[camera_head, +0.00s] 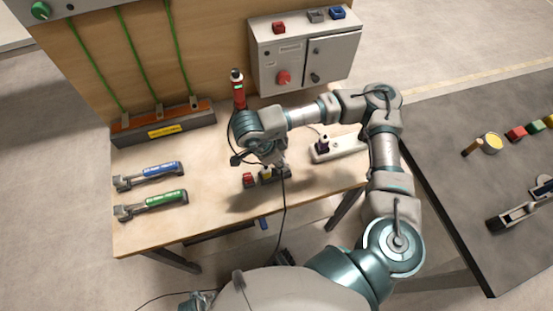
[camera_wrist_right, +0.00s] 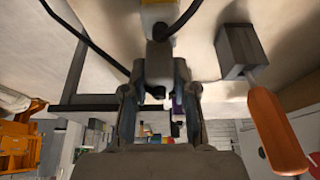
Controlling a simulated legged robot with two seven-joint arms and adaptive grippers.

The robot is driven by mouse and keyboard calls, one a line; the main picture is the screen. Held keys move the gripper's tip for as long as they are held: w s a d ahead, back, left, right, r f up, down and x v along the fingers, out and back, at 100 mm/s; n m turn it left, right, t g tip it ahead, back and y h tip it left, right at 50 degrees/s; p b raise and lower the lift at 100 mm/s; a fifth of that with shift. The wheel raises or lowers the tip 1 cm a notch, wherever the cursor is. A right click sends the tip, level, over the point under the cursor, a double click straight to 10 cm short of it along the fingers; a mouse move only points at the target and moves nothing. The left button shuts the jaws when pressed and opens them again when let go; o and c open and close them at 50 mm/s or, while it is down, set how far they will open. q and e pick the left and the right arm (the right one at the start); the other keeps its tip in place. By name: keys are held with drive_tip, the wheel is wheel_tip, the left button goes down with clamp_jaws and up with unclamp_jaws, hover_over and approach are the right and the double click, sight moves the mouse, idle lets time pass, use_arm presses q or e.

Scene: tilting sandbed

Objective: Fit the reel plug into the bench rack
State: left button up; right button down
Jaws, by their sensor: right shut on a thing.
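My right gripper (camera_head: 272,163) is low over the middle of the bench, seen from above and partly hidden by its own wrist. In the wrist view the right gripper (camera_wrist_right: 160,110) has its fingers closed around a grey block-like body (camera_wrist_right: 159,65), which I take to be the reel plug. A black cable hangs from near the gripper over the bench's front edge. A dark low block (camera_head: 259,181) with red and yellow parts sits just under the gripper; whether it touches the plug is hidden. A small part at the bottom edge (camera_head: 197,300) may be my left gripper.
A rack with an orange top (camera_head: 175,114) holds green cables at the back left. Blue (camera_head: 160,170) and green (camera_head: 160,198) handled tools lie left. A dark table (camera_head: 470,215) is right.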

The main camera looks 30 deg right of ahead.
drive_tip(key=d, duration=0.1)
drive_tip(key=d+f, duration=0.1)
drive_tip(key=d, duration=0.1)
drive_tip(key=shift+d, duration=0.15)
drive_tip(key=a, duration=0.3)
drive_tip(key=shift+a+r, duration=0.15)
drive_tip(key=shift+r, duration=0.2)
drive_tip(key=shift+a, duration=0.15)
drive_tip(key=shift+d+f, duration=0.15)
drive_tip(key=shift+d, duration=0.45)
drive_tip(key=shift+d+f, duration=0.1)
drive_tip(key=shift+d, duration=0.25)
drive_tip(key=shift+a, duration=0.45)
drive_tip(key=shift+a+r, duration=0.2)
drive_tip(key=shift+a, duration=0.65)
drive_tip(key=shift+d+f, duration=0.1)
drive_tip(key=shift+d, duration=0.55)
drive_tip(key=shift+d+f+b, duration=0.3)
drive_tip(key=shift+d+b, duration=0.05)
drive_tip(key=shift+d, duration=0.4)
drive_tip(key=shift+a, duration=0.4)
drive_tip(key=shift+d+f+b, duration=0.3)
drive_tip(key=shift+d+b, duration=0.15)
drive_tip(key=shift+d, duration=0.15)
use_arm(q)
drive_tip(key=shift+s+d+f, duration=0.15)
drive_tip(key=shift+d+f, duration=0.25)
drive_tip(key=shift+f, duration=0.1)
use_arm(e)
drive_tip(key=shift+a, duration=0.1)
